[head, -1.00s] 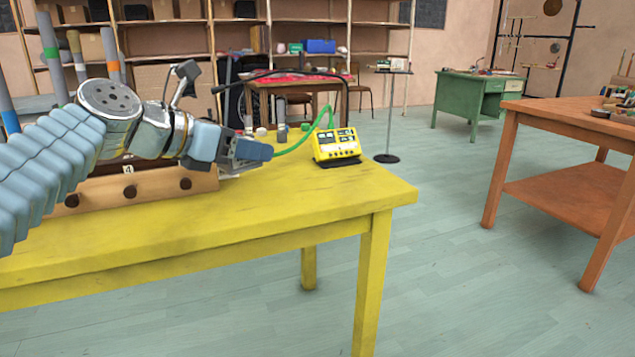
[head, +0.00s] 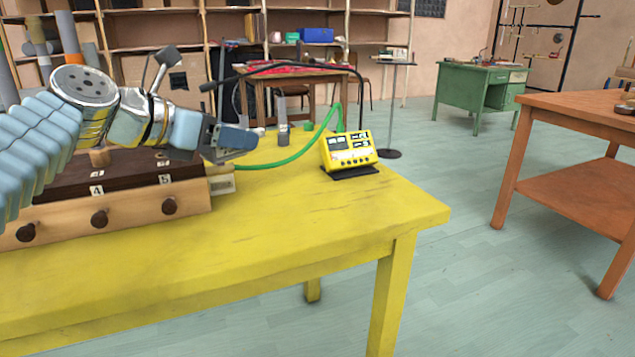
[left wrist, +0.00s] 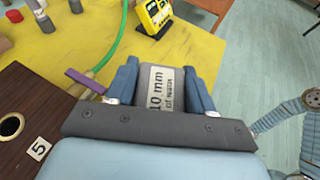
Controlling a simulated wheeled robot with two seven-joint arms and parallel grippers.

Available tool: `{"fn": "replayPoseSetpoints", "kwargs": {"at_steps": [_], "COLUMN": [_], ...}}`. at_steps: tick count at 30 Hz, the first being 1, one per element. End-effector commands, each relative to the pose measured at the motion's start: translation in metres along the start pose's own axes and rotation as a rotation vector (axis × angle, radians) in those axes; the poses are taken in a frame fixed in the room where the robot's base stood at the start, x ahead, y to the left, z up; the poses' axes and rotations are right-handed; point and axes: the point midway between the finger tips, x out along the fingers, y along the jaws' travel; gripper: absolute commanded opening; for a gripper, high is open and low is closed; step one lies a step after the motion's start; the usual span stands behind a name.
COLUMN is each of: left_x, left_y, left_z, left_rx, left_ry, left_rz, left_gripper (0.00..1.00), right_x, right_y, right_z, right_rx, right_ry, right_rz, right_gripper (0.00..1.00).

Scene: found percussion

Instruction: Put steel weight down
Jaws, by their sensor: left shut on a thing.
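My left gripper (head: 236,139) is shut on a grey block-like piece, which I take to be the steel weight (left wrist: 161,88). In the left wrist view it sits between the two blue-grey fingers, with a white label reading "10 mm" and a smaller unreadable line. In the head view the fingers mostly hide it. The gripper is above the yellow table (head: 300,212), near the right end of the wooden box and left of the yellow meter. My right gripper is not in view; a ribbed part of my right arm shows in the left wrist view.
A wooden box (head: 140,212) with a dark numbered top stands at the table's left. Small grey cylinders (head: 283,136) stand behind. The table's front right area is clear; its right edge borders open floor.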

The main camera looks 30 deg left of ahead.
Motion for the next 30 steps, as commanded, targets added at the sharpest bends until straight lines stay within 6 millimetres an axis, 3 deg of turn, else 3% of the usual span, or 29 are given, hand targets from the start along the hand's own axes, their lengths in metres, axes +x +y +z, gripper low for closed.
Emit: {"fn": "replayPoseSetpoints", "kwargs": {"at_steps": [5, 12, 18, 26, 30], "left_x": [0.025, 0.099, 0.143, 0.163, 0.176], "left_y": [-0.002, -0.004, -0.005, -0.005, -0.005], "left_z": [-0.002, -0.005, -0.028, -0.037, -0.059], "left_rx": [0.001, 0.000, -0.001, 0.000, 0.000], "left_ry": [0.002, 0.002, 0.001, -0.001, 0.000], "left_rz": [-0.005, -0.004, -0.003, 0.000, 0.000], "left_gripper": [0.10, 0.10, 0.10, 0.10, 0.10], "right_x": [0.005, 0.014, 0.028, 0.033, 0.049], "right_y": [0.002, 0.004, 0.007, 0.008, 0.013], "right_z": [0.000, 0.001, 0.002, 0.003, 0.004], "right_rx": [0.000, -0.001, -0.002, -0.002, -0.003], "right_ry": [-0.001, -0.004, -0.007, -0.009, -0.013], "right_rz": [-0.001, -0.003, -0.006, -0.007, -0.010], "right_gripper": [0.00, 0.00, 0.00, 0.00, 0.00]}}
